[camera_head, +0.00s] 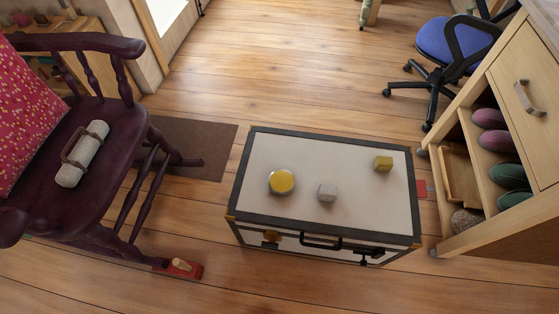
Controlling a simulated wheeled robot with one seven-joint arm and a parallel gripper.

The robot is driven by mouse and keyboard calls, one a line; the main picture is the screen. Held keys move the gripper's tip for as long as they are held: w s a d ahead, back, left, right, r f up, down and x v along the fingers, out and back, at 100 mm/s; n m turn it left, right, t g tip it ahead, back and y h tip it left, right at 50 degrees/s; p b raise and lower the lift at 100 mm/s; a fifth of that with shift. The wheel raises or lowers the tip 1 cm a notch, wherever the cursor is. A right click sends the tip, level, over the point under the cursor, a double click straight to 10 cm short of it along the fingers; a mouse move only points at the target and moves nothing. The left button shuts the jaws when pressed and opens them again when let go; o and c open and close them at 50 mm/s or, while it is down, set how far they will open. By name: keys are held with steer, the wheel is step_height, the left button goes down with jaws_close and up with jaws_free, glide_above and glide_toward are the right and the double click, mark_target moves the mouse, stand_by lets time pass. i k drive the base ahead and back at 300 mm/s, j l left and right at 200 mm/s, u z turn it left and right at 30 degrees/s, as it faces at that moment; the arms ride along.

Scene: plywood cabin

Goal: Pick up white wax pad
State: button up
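A light wooden-floored room shows a trunk (280,150) with a pale top and dark edging. A small whitish-grey block (327,192) sits on its top near the front middle; it is the closest match to the white wax pad, though its material is too small to tell. A round yellow-topped thing with a pale rim (282,181) lies to its left. A small olive-yellow block (383,163) sits to its right and farther back. The three stand apart from each other. My gripper is not in view.
A dark rocking chair (95,115) at left holds a white roll with a brown strap (82,153) and a red cushion (30,120). A wooden cabinet (515,105) and blue office chair (450,42) stand at right.

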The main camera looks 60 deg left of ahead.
mark_target(327, 193)
steer(key=i+j+u, duration=0.15)
steer(key=u, duration=0.25)
steer(key=i+u, duration=0.6)
steer(key=u, duration=0.15)
steer(key=i+l+u, duration=0.15)
steer(key=u, duration=0.25)
steer(key=i, duration=0.1)
